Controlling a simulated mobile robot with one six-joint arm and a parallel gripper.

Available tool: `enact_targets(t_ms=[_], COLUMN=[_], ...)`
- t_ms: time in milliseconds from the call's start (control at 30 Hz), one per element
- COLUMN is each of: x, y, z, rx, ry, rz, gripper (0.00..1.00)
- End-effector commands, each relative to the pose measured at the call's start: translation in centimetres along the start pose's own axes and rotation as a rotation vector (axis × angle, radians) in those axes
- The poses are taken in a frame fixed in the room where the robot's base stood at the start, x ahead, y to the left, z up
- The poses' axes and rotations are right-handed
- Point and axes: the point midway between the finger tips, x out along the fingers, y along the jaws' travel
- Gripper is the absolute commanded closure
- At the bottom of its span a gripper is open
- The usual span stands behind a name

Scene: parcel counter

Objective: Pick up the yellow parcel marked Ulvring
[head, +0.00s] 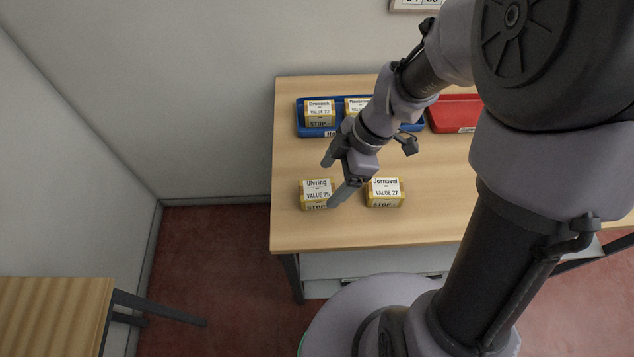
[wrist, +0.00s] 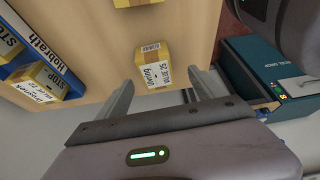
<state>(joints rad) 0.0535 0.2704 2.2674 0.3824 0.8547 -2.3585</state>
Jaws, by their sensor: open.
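The yellow parcel marked Ulvring (head: 316,194) stands on the wooden counter near its front left, with a white label reading VALUE 25. In the wrist view the same parcel (wrist: 154,68) appears between and just past my fingertips, its label at an angle. My gripper (head: 335,178) is open and empty, with its fingers pointing down at the left above the parcel's area; one finger overlaps the parcel's right edge in the head view. In the wrist view the two fingers (wrist: 160,80) are spread on either side of the parcel. I cannot tell the exact height gap.
A similar yellow parcel marked Jornavel (head: 385,192) stands to the right. A blue tray (head: 310,131) behind holds two yellow parcels, partly hidden by my arm. A red tray (head: 455,116) is at the back right. A teal box (wrist: 268,68) shows in the wrist view.

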Motion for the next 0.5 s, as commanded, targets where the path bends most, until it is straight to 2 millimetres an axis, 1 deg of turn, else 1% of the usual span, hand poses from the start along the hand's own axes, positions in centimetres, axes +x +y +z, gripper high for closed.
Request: enact_targets(t_ms=[33, 167, 333, 400, 500], x=[1.0, 2.4, 5.8, 6.6, 6.8], y=[0.0, 0.1, 0.7, 0.7, 0.8], z=[0.1, -0.1, -0.5, -0.5, -0.6], rx=[0.000, 0.000, 0.001, 0.001, 0.001], ry=[0.000, 0.000, 0.000, -0.001, -0.001], rz=[-0.001, 0.000, -0.002, -0.001, 0.001], gripper=[0.22, 0.22, 0.22, 0.22, 0.22])
